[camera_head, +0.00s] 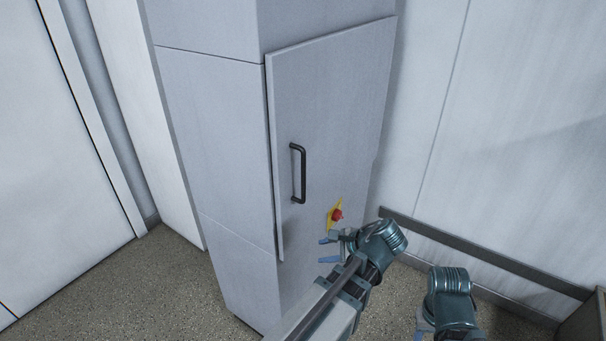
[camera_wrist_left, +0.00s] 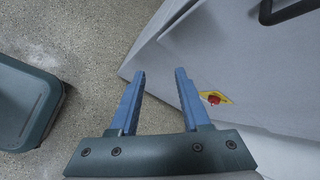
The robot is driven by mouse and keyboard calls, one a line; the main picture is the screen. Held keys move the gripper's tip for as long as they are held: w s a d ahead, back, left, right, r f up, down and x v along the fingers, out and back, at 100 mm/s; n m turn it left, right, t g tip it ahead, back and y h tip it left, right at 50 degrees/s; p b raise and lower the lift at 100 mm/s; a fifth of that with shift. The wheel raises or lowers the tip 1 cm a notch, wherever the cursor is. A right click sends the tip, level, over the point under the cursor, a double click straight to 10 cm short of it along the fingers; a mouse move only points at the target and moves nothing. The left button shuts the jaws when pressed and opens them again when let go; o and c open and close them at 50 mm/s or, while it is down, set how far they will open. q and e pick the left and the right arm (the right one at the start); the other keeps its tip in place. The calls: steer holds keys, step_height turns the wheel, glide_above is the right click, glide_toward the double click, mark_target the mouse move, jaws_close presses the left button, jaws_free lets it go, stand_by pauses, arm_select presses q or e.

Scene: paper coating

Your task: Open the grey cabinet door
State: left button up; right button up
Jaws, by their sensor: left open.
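The grey cabinet door (camera_head: 340,105) is a tall flat panel on the cabinet front. A dark gap runs down its left edge; I cannot tell whether it is slightly ajar. Its black bar handle (camera_head: 302,175) is upright near the left edge and shows partly in the left wrist view (camera_wrist_left: 290,10). My left gripper (camera_head: 325,250) is open and empty, below and to the right of the handle, not touching it. Its two blue fingers (camera_wrist_left: 160,75) are apart with floor and cabinet behind them. My right gripper (camera_head: 421,325) is partly visible at the bottom; its jaws are unclear.
A red knob on a yellow plate (camera_head: 336,215) sits low on the door, close to my left gripper; it also shows in the left wrist view (camera_wrist_left: 214,98). A grey rail (camera_head: 470,250) runs along the right wall. Speckled floor (camera_head: 150,280) is clear left of the cabinet.

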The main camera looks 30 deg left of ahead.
arm_select(q)
step_height(320, 180, up, 6)
steer(key=w+m+t+y, duration=0.1)
steer(key=w+m+y, duration=0.1)
steer(key=m+y, duration=0.25)
step_height(320, 180, up, 10)
steer(key=m+t+y, duration=0.2)
steer(key=m+y, duration=0.2)
steer(key=m, duration=0.2)
glide_above(303, 199)
steer(key=shift+w+a+f, duration=0.1)
steer(key=shift+w+a, duration=0.05)
steer(key=shift+w, duration=0.2)
jaws_close()
stand_by(0.6)
